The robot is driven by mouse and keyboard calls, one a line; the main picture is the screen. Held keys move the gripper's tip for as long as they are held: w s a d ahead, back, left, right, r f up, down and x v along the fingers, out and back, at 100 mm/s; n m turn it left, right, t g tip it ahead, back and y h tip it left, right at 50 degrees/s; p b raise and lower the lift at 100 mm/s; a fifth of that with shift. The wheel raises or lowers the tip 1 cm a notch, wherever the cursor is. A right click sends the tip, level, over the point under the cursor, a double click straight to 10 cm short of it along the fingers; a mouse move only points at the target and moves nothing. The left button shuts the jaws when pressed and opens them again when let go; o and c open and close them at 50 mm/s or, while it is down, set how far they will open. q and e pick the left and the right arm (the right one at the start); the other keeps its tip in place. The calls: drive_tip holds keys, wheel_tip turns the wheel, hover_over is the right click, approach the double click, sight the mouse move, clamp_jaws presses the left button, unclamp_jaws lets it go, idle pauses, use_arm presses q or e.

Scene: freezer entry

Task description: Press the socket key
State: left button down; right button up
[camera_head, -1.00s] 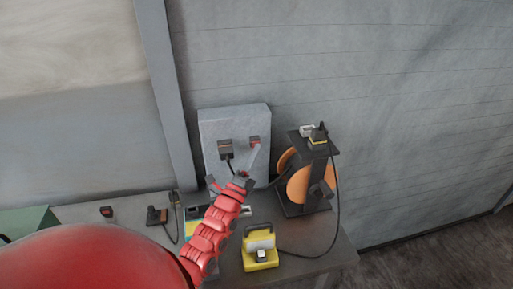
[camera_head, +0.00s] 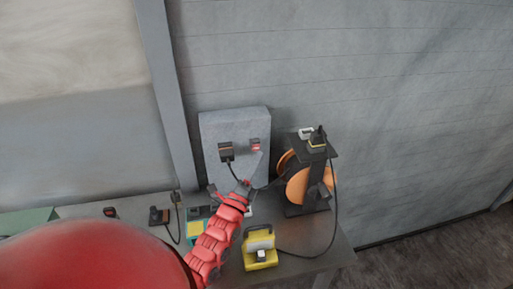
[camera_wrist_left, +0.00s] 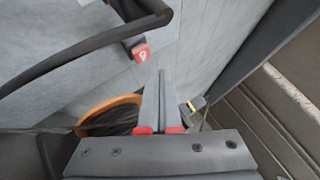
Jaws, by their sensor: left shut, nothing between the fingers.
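The socket key is a small red switch (camera_head: 256,146) on the right of the grey wall panel (camera_head: 218,176). It looks bright red and shows in the wrist view as a red key (camera_wrist_left: 141,52) with a white mark. My left gripper (camera_head: 261,154) is shut and empty, its pale fingertips just below the key in the head view. In the wrist view the left fingertips (camera_wrist_left: 161,74) are below and right of the key, with a small gap in the picture. My right gripper is out of view.
A black plug (camera_head: 226,152) with a cable sits left of the key. An orange cable reel (camera_head: 298,186) on a black stand is close on the right. A yellow lamp (camera_head: 260,249) stands on the grey table (camera_head: 310,245) in front.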

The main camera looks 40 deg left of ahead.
use_arm(q)
drive_tip(key=s+d+p, duration=0.1)
drive_tip(key=d, duration=0.1)
drive_tip(key=s+d+p, duration=0.1)
drive_tip(key=s+d, duration=0.1)
drive_tip(key=shift+s+r+p, duration=0.15)
drive_tip(key=shift+s+p, duration=0.1)
drive_tip(key=shift+p, duration=0.15)
idle(0.4)
